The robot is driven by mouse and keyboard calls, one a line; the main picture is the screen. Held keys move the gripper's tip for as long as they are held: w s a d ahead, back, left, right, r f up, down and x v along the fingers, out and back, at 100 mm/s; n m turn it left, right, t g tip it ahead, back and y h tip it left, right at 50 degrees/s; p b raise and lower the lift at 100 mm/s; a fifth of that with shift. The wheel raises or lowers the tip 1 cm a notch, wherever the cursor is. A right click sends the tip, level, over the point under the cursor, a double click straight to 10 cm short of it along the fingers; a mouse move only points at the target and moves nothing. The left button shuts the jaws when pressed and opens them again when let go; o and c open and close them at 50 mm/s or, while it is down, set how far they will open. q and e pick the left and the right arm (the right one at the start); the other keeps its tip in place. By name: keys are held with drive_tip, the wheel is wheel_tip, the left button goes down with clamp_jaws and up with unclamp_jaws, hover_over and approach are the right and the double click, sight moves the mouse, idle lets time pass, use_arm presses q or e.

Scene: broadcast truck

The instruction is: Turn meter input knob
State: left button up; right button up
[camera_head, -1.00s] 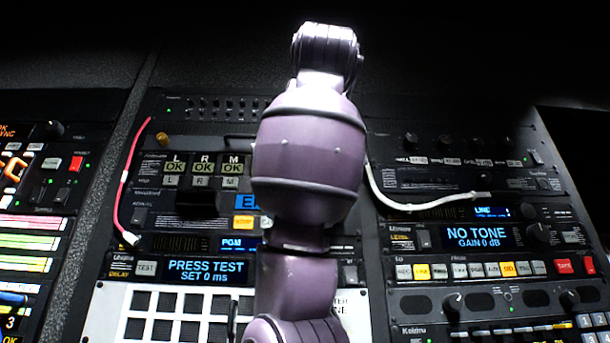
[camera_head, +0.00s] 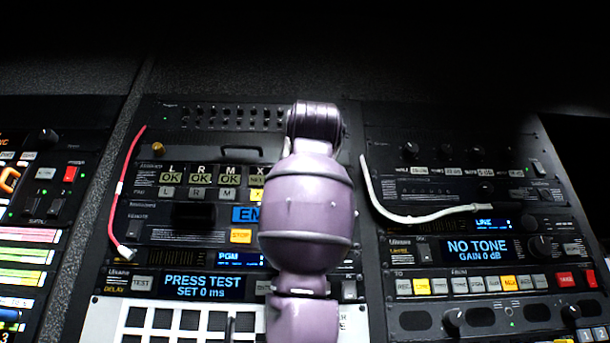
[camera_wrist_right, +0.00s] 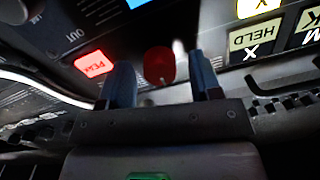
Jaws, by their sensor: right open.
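My right gripper (camera_wrist_right: 160,60) shows in the right wrist view with its two blue fingers apart. A round dark red knob (camera_wrist_right: 159,66) appears between the fingertips; I cannot tell whether they touch it. I cannot tell for sure that it is the meter input knob. A lit red PEAK button (camera_wrist_right: 93,63) is just left of the fingers. In the head view, the meter panel with L, R, M and X buttons (camera_head: 200,180) is left of my purple arm. The arm hides the panel's right part and the gripper. My left gripper is in no view.
A white cable (camera_head: 420,216) hangs to the right of the arm, and a pale cable (camera_wrist_right: 45,90) curves left of the gripper in the wrist view. A red cable (camera_head: 120,188) hangs at the left. A NO TONE unit (camera_head: 476,250) is at right.

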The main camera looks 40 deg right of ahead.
drive_tip(key=c, duration=0.9)
drive_tip(key=shift+c, duration=0.2)
drive_tip(key=shift+m, duration=0.3)
drive_tip(key=m, duration=0.8)
drive_tip(key=shift+m, duration=0.4)
